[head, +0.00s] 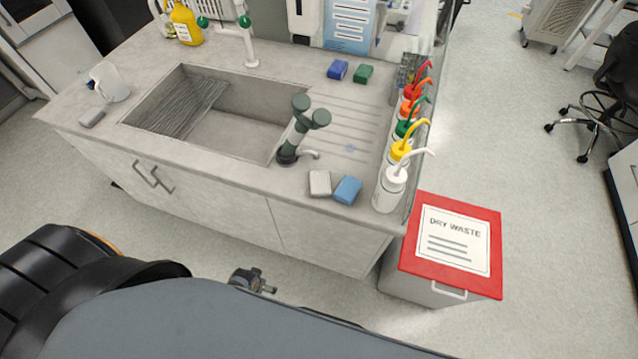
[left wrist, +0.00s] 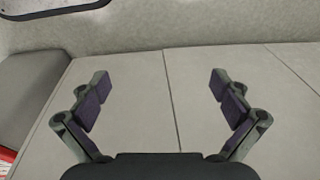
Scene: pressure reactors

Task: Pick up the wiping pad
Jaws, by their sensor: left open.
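Several small pads lie on the counter in the head view, and I cannot tell for sure which is the wiping pad. A pale grey-white pad (head: 320,184) and a light blue pad (head: 347,190) lie side by side at the front edge, right of the faucet. A dark blue block (head: 337,69) and a green block (head: 363,74) lie at the back. My left gripper (left wrist: 163,100) is open and empty, facing the pale cabinet front. A small dark gripper part (head: 252,281) shows low in front of the cabinet, below the counter. My right gripper is not in view.
Wash bottles, the nearest white (head: 390,190), line the counter's right edge. A red-lidded dry waste bin (head: 450,277) stands beside the cabinet. A grey block (head: 92,118) lies at the left.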

